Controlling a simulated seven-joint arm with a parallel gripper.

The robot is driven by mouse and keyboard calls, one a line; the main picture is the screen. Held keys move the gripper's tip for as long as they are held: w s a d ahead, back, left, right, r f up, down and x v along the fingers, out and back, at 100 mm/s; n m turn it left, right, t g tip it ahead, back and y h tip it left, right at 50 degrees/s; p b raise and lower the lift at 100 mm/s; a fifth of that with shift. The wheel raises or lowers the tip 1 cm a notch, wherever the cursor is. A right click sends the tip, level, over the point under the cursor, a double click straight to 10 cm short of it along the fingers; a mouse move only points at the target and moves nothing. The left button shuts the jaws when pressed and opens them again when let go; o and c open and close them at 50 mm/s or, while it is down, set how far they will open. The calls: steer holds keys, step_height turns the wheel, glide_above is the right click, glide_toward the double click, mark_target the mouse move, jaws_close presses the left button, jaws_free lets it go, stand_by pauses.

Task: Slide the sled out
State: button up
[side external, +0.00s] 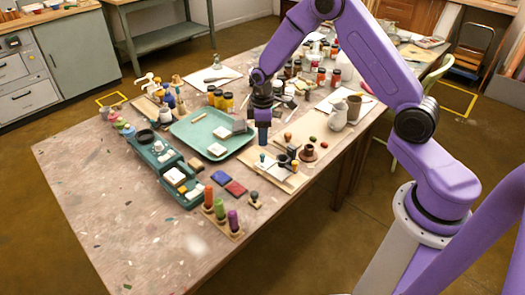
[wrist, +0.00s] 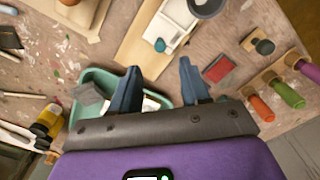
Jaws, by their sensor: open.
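My gripper (side external: 263,143) hangs at the right edge of the teal tray in the side view. In the wrist view its two blue fingers (wrist: 159,64) are apart with nothing between them. A pale wooden board (side external: 298,183) lies to its lower right. On it is a white piece (side external: 276,171) with a small teal knob (side external: 262,157) near one end, perhaps the sled; I cannot tell for sure. The wrist view shows the white piece (wrist: 180,14) and the teal knob (wrist: 160,45) ahead of the fingertips, apart from them. A dark object partly covers the white piece.
The teal tray (side external: 182,134) holds white blocks and a grey block. A red pad (side external: 235,188), a small stamp (side external: 255,199) and a rack of coloured handles (side external: 222,217) stand near the board. Jars and a pitcher (side external: 338,117) stand behind.

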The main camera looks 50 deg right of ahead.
mark_target(262, 155)
step_height(262, 155, down, 8)
steer(key=shift+r, duration=0.25)
jaws_close()
steer(key=shift+w, duration=0.1)
